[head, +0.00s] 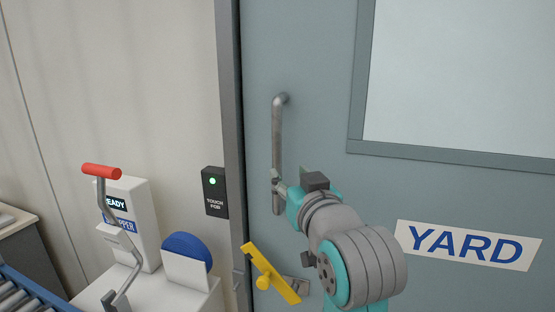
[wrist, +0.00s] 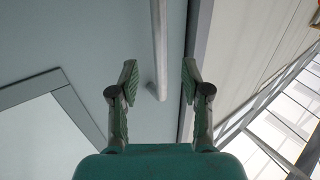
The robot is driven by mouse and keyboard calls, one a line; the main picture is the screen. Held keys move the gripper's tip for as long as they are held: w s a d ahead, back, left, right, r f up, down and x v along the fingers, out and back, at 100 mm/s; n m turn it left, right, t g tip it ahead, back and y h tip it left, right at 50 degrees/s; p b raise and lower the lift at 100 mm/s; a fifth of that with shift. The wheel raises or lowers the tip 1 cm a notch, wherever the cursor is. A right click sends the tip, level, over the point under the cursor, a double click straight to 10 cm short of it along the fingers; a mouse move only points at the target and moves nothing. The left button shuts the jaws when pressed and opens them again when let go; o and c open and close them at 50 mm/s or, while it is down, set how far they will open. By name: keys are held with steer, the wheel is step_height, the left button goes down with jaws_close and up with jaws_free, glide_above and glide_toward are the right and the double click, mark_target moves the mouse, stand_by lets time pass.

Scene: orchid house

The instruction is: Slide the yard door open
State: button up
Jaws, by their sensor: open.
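The grey-green yard door (head: 300,60) fills the right of the head view, with a window and a YARD sign (head: 468,245). Its upright metal bar handle (head: 278,140) is near the door's left edge. My gripper (head: 280,187) is at the handle's lower part and covers some of it. In the wrist view, the handle (wrist: 158,45) runs down between my two open fingers (wrist: 159,80), apart from both in the picture. How deep the bar sits between them I cannot tell. A yellow lever (head: 270,272) slants on the door's lower left; my arm partly hides its surroundings.
A dark TOUCH FOB reader (head: 214,192) with a green light is on the wall left of the door frame (head: 231,130). A white machine (head: 145,215) with a red-gripped crank (head: 102,171) stands at lower left, beside a roller conveyor (head: 25,295).

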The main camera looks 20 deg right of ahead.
mark_target(279, 161)
steer(key=w, duration=0.9)
steer(key=shift+w+d, duration=0.2)
steer(key=shift+w, duration=0.2)
jaws_close()
